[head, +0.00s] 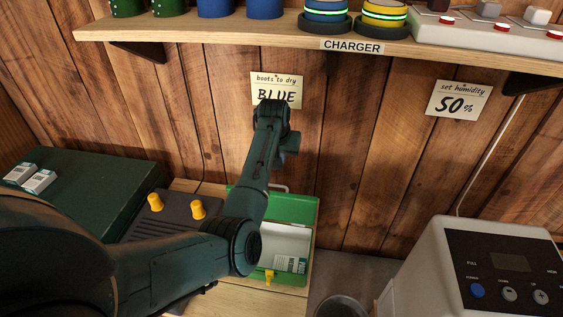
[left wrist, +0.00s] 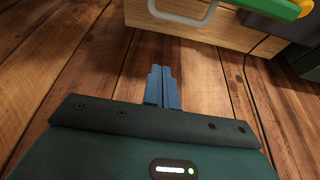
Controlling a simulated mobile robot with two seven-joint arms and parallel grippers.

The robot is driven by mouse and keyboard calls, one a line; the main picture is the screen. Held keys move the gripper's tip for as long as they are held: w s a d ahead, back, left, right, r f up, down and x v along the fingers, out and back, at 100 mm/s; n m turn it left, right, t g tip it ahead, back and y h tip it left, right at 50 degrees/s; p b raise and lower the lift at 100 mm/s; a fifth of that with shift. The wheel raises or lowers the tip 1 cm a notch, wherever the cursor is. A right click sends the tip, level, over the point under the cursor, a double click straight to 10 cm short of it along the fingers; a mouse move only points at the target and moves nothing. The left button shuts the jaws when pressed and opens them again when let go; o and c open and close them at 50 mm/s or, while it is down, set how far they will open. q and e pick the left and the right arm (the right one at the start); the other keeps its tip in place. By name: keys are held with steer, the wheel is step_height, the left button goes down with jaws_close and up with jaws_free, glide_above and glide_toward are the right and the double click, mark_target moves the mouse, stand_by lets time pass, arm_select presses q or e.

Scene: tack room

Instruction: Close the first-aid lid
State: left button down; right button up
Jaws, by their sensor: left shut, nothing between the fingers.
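The green first-aid box (head: 308,215) stands on the wooden bench with its lid open, showing a white interior and a small printed pack (head: 290,264). A yellow latch (head: 269,277) is at its front and a pale handle (head: 278,187) at the back. In the left wrist view, a pale handle (left wrist: 183,18) and a green edge (left wrist: 268,6) show at the top. My left gripper (left wrist: 162,72) is shut and empty, in front of the plank wall and apart from the handle. In the head view my left arm hides its fingers and part of the box. My right gripper is not in view.
A dark boot dryer with yellow pegs (head: 198,209) is left of the box, beside a dark green chest (head: 85,190). A white humidity machine (head: 500,270) stands at right. A shelf (head: 240,30) with chargers runs above. The plank wall (head: 350,150) is close behind.

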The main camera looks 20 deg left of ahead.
mark_target(274, 200)
arm_select(q)
step_height(274, 200, down, 7)
steer(key=s, duration=0.1)
steer(key=shift+s+d+f+b, duration=0.15)
steer(key=shift+b, duration=0.3)
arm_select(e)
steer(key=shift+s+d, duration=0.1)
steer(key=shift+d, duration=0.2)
arm_select(q)
steer(key=shift+s, duration=0.1)
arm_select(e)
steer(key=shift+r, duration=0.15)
